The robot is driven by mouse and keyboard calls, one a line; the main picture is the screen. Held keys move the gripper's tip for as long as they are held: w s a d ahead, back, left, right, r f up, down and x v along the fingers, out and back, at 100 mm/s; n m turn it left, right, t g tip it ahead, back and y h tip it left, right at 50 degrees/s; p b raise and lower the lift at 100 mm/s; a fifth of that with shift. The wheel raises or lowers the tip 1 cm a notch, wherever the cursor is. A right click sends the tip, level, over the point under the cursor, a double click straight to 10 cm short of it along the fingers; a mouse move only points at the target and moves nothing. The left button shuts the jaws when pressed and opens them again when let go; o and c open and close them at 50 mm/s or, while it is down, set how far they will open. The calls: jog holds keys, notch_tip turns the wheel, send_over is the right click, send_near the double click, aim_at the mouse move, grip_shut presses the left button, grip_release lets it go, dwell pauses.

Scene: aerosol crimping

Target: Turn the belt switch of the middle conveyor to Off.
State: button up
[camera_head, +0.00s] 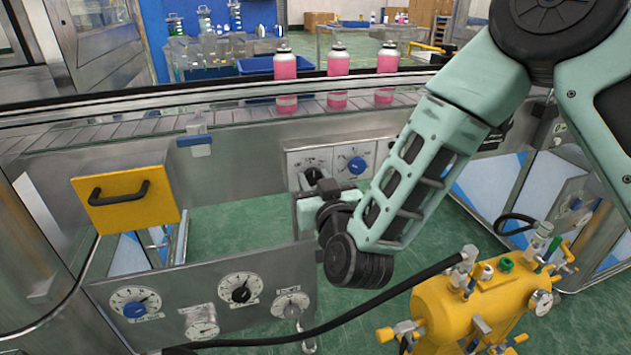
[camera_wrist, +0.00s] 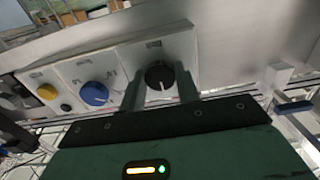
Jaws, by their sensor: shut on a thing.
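A black rotary knob (camera_wrist: 160,75) sits on a pale plate of the conveyor's control panel in the wrist view; I take it for the belt switch, though the lettering is too small to read. Its white pointer mark points down in that picture. My gripper (camera_wrist: 160,92) has one finger on each side of the knob and is shut on it. In the head view my gripper (camera_head: 316,178) is at the panel under the conveyor (camera_head: 240,115), partly hidden by my arm, and the knob is largely covered.
A blue knob (camera_wrist: 95,93) and a yellow button (camera_wrist: 47,91) sit beside the black knob on the panel. Three pink cans (camera_head: 337,62) stand on the conveyor. A front panel with dials (camera_head: 240,288), a yellow box (camera_head: 125,198) and a yellow tank (camera_head: 465,305) with a black hose are nearby.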

jog(key=shift+n, duration=0.3)
jog(key=n, duration=0.4)
jog(key=shift+b, duration=0.35)
jog(key=shift+n, duration=2.7)
jog(key=o, duration=1)
jog(key=shift+s, duration=0.1)
